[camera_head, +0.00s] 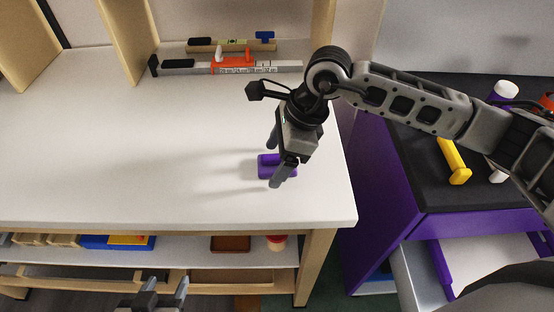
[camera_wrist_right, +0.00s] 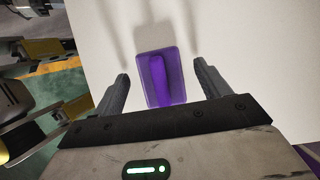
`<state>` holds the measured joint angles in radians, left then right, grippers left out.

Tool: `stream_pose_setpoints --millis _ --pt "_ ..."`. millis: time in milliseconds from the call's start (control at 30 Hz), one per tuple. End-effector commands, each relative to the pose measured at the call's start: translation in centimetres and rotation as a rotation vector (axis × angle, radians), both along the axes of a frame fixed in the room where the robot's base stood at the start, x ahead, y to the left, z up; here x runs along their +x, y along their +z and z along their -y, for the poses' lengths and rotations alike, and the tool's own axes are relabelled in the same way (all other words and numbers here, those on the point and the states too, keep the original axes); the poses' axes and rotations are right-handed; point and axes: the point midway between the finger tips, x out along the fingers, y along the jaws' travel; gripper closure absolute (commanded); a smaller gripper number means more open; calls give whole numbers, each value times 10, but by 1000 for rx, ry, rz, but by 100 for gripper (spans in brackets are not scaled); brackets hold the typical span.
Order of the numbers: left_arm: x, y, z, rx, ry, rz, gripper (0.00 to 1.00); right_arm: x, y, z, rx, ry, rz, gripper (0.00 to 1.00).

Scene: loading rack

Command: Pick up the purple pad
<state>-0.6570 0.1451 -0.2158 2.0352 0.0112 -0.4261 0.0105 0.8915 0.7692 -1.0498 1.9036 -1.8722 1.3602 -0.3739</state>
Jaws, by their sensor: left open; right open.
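The purple pad (camera_head: 264,160) lies on the white table top near its right end. It is a small block with a raised bar along its middle, and it also shows in the right wrist view (camera_wrist_right: 160,78). My right gripper (camera_head: 275,165) is open above the pad, with one finger on either side of it. In the right wrist view the pad sits between and a little beyond the right fingertips (camera_wrist_right: 160,82), apart from both. My left gripper (camera_head: 166,284) is open and empty at the bottom of the head view, in front of the lower shelf.
Levels and rulers (camera_head: 230,67) lie at the back of the white table (camera_head: 120,140). A purple cabinet (camera_head: 425,185) with a black top stands to the right, bearing a yellow-handled tool (camera_head: 454,160). Trays and a red cup (camera_head: 275,243) sit on the shelf below. The table's left part is clear.

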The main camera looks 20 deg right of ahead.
Motion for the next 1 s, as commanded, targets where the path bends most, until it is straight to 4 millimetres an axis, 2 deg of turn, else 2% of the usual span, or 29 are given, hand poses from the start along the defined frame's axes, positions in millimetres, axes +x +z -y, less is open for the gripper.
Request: stream_pose_setpoints --millis 100,267,300,567,733,900,1000 --pt "0 0 0 0 1 0 48 0 0 0 0 0 0 25" --pt "0 -1 0 0 1 -2 48 0 0 0 0 0 0 69" --pt "0 -1 0 0 1 -2 48 0 0 0 0 0 0 73" --pt "0 -1 -1 1 3 -5 48 0 1 0 0 0 1 73" --pt "-1 -5 -1 1 2 -7 48 1 8 0 1 -1 4 73" --pt "-3 -13 0 -1 2 -14 48 1 31 0 1 1 8 73" --pt "-4 -15 0 -2 -1 -16 48 -8 51 18 -2 -3 8 73"
